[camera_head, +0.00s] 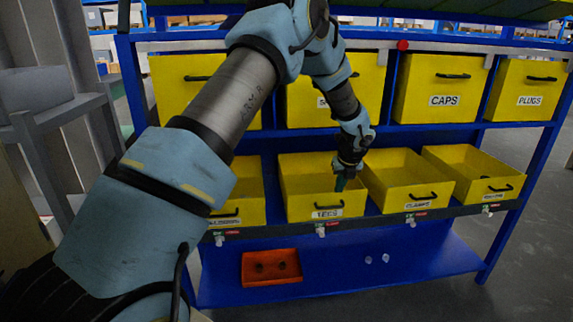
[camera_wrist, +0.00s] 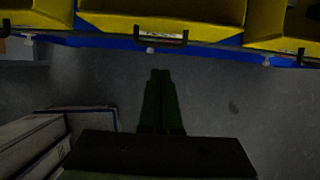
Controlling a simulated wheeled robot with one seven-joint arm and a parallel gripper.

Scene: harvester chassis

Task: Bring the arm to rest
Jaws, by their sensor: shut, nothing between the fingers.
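My arm crosses the head view from the lower left up and over to the shelf. My gripper (camera_head: 341,183) hangs in front of the yellow bin labelled TEES (camera_head: 327,212) on the middle shelf. In the wrist view my gripper (camera_wrist: 160,75) shows as two green fingers lying together, with nothing between them. Below and ahead of the fingers there is grey floor, and the bin's front handle (camera_wrist: 160,38) is near the top of that view.
A blue shelf rack (camera_head: 440,262) holds yellow bins, including CAPS (camera_head: 442,84), PLUGS (camera_head: 531,88) and CLAMPS (camera_head: 415,204). An orange tray (camera_head: 271,281) with dark round parts sits on the bottom shelf. Floor is free at the right.

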